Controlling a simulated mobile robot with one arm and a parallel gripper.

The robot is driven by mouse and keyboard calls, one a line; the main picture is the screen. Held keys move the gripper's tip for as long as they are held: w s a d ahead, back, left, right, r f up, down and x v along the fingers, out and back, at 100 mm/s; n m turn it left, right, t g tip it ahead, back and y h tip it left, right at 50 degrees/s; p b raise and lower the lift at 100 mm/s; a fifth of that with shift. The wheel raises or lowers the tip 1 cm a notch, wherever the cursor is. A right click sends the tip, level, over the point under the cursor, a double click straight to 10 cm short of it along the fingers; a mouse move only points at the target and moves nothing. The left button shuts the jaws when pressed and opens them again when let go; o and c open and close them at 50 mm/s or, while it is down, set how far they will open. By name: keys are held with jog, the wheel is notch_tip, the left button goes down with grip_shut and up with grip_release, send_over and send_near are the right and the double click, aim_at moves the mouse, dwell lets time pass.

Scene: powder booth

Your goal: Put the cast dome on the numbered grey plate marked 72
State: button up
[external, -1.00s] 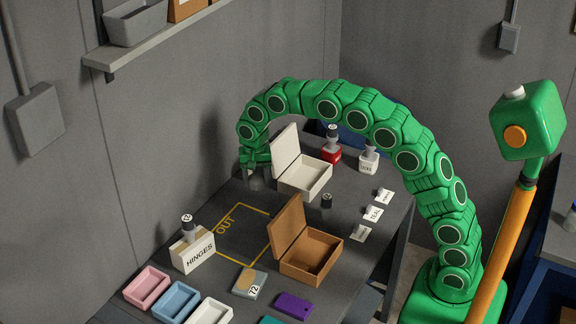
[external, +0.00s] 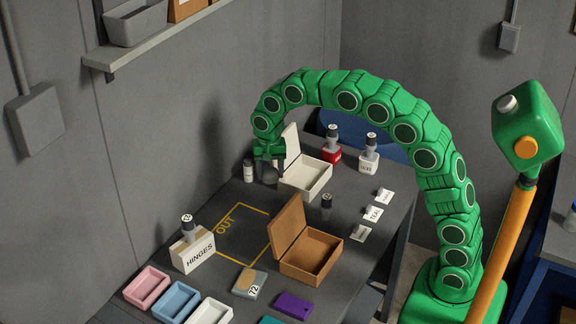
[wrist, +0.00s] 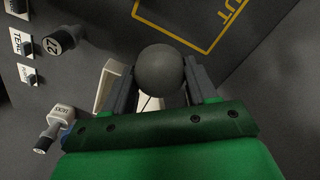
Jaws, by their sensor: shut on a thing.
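My gripper (external: 268,172) is shut on the cast dome (wrist: 160,71), a smooth round grey piece between the two fingers in the wrist view. In the external view the gripper hangs at the left of the open white box, and the dome is hard to make out there. The numbered grey plate marked 72 (external: 257,277) lies flat near the front of the table. It has a tan patch and a white label and is well apart from the gripper.
An open white box (external: 318,180) and an open brown box (external: 325,262) stand on the table. A small bottle (external: 248,170) is just left of my gripper. The HINGES box (external: 192,252), coloured trays (external: 176,300) and a purple piece (external: 294,304) surround the plate. The yellow OUT outline (external: 245,209) is empty.

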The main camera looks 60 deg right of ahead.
notch_tip(320, 180, up, 4)
jog(key=shift+r, duration=0.25)
jog(key=shift+s+a+r, duration=0.1)
jog(key=shift+a+r, duration=0.05)
jog(key=shift+r, duration=0.05)
jog(key=s+a+n, duration=0.2)
jog(key=s+a, duration=1.9)
jog(key=s, duration=0.1)
send_over(250, 281)
jog(key=s, duration=0.1)
jog(key=f, duration=1.3)
jog(key=shift+d+f, duration=0.2)
jog(key=shift+f, duration=0.05)
jog(key=shift+w+a+f, duration=0.3)
jog(key=shift+w+f, duration=0.2)
jog(key=shift+f, duration=1.8)
